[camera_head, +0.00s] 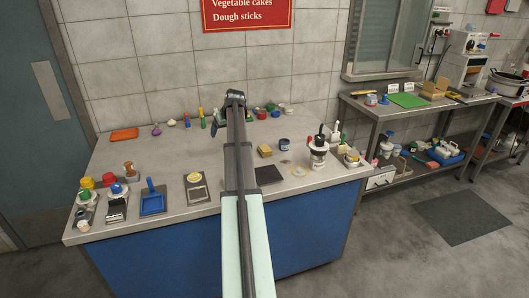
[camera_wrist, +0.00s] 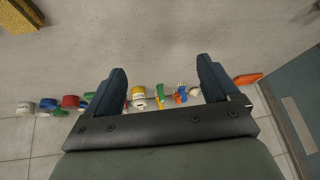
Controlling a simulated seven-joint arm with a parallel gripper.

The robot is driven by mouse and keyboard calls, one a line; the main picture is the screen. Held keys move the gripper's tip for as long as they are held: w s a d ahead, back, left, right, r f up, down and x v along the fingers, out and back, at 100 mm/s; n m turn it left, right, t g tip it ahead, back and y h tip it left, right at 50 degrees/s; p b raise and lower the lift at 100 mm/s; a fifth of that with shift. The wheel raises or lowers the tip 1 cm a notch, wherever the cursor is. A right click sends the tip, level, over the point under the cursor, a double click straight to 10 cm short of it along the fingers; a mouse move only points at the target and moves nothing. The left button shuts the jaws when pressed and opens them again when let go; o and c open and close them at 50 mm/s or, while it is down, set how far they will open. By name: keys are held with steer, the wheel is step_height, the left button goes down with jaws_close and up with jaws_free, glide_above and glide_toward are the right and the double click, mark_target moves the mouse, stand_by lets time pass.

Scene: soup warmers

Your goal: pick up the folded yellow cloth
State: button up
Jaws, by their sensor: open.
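A folded yellow cloth, seemingly the small yellow-tan block (camera_head: 265,150), lies on the grey counter right of my arm in the head view. A yellow, rough-textured piece at the top left corner of the wrist view (camera_wrist: 18,15) is probably the same thing, cut off by the frame. My gripper (camera_wrist: 161,75) is open, with two dark fingers spread apart and nothing held between them. It is over the back part of the counter, apart from the yellow piece. In the head view my arm largely hides the gripper.
Several small coloured bottles and jars (camera_wrist: 139,97) stand along the back by the wall. An orange tray (camera_head: 124,134) lies at back left. A dark blue jar (camera_head: 284,145) stands right of the yellow block. A blue dustpan-like tray (camera_head: 152,200) is at front left. The counter's middle left is clear.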

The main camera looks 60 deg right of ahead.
steer(key=m+g, duration=0.2)
glide_toward(265, 148)
steer(key=f, duration=0.4)
steer(key=shift+w+f, duration=0.1)
steer(key=shift+w, duration=0.15)
steer(key=shift+w+d+x, duration=0.15)
steer(key=shift+x, duration=1.2)
steer(key=shift+w+d+x, duration=0.15)
steer(key=shift+d+x, duration=0.05)
steer(key=shift+x, duration=1.1)
steer(key=shift+c, duration=0.2)
steer(key=c, duration=1)
steer(key=shift+r, duration=0.2)
steer(key=shift+r+h, duration=0.1)
steer(key=shift+h, duration=0.2)
step_height(265, 148, up, 10)
